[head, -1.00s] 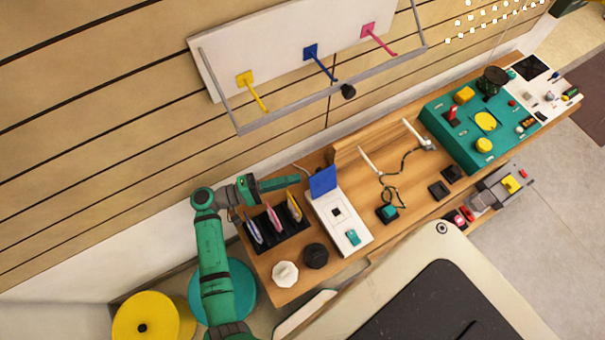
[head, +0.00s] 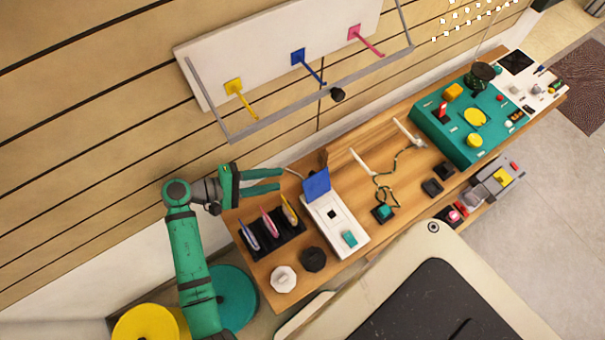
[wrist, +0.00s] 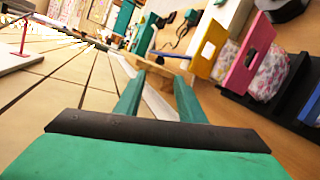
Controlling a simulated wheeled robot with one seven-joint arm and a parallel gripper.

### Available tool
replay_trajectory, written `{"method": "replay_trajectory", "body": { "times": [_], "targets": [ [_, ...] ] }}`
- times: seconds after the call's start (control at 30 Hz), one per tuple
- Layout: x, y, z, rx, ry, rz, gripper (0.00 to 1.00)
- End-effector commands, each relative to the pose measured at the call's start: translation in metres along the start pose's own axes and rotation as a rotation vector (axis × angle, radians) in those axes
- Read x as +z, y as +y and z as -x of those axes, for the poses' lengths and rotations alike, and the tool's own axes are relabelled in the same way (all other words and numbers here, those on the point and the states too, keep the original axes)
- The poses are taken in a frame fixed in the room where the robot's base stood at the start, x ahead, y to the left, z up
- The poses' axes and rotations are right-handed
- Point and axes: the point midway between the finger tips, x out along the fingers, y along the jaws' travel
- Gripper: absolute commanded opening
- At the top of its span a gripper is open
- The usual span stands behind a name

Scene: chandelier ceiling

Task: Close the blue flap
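The blue flap (head: 316,184) stands raised at the back end of a white box (head: 334,222) on the wooden bench. The box top has a small black square and a teal part. My gripper (head: 280,180) is to the left of the flap, with its two fingers pointing right toward it. The fingers are apart with nothing between them, and a gap separates them from the flap. The wrist view also shows the open fingers (wrist: 160,85).
A black rack (head: 272,238) with several coloured cards stands left of the box, below my gripper. White (head: 283,279) and black (head: 313,259) knobs are in front. A wall panel with coloured hooks (head: 298,57) hangs above. A teal console (head: 470,122) stands at the right.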

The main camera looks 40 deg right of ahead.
Motion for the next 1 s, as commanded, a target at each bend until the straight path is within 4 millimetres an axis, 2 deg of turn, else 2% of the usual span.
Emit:
{"method": "replay_trajectory", "body": {
  "times": [0.17, 0.4, 0.6, 0.8, 1.0],
  "targets": [
    [0.001, 0.001, -0.021, 0.002, -0.002, 0.001, 0.36],
    [0.001, 0.001, -0.063, 0.004, -0.002, 0.0, 0.36],
    [0.001, 0.001, -0.091, 0.002, -0.002, 0.0, 0.36],
    [0.0, 0.001, -0.104, 0.002, -0.001, 0.0, 0.36],
    [0.0, 0.001, -0.106, 0.001, -0.001, 0.0, 0.36]
  ]
}}
